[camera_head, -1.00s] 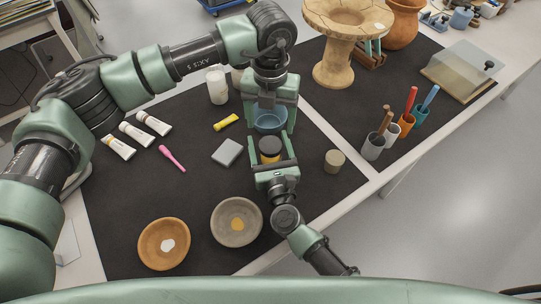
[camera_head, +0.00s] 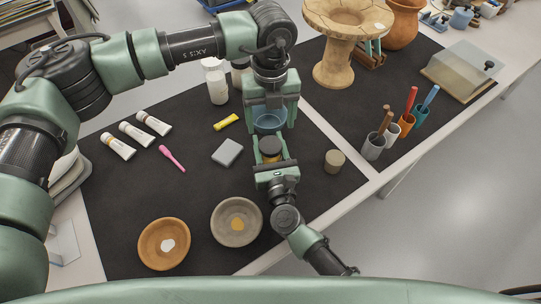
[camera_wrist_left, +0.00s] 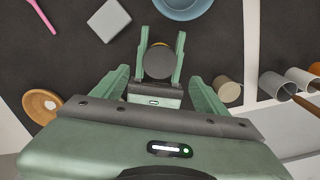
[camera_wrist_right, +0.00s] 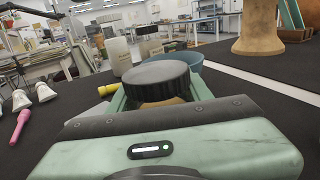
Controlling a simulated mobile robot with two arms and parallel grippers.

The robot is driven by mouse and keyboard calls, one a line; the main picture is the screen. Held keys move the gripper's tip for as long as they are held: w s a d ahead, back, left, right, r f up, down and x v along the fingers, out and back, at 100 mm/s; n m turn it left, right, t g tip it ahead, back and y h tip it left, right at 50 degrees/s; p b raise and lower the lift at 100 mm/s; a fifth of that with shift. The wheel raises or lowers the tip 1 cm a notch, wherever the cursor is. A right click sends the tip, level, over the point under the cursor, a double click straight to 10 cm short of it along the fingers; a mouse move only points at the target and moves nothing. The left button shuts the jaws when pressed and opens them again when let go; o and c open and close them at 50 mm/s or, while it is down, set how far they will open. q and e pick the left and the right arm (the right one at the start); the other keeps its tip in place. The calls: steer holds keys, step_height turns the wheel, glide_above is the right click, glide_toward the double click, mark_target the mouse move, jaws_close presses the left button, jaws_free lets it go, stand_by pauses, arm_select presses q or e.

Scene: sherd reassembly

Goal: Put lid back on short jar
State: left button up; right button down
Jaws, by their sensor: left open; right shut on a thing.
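A short jar with a tan body (camera_wrist_right: 168,101) stands between the fingers of my right gripper (camera_head: 270,150), which is shut on it. A black ridged lid (camera_wrist_right: 157,76) lies on top of the jar in the right wrist view; whether it is fully seated I cannot tell. In the left wrist view the round top (camera_wrist_left: 159,62) shows between the right fingers. My left gripper (camera_head: 271,118) is open and empty, just beyond the jar in the head view, with its fingers to either side of a blue bowl.
The blue bowl (camera_head: 269,123) is close behind the jar. A small tan cylinder (camera_head: 334,161) stands to the right, a grey block (camera_head: 227,152) to the left. Two shallow bowls (camera_head: 164,244) (camera_head: 237,222) lie in front. White bottle (camera_head: 216,82) and pen cups (camera_head: 372,146) stand farther off.

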mark_target(270, 145)
stand_by(0.3)
arm_select(q)
steer(key=shift+f, duration=4.05)
steer(key=c, duration=1.4)
steer(key=o, duration=1.4)
steer(key=shift+o, duration=0.2)
steer(key=shift+r, duration=2.3)
steer(key=shift+r, duration=0.1)
steer(key=shift+c, duration=0.2)
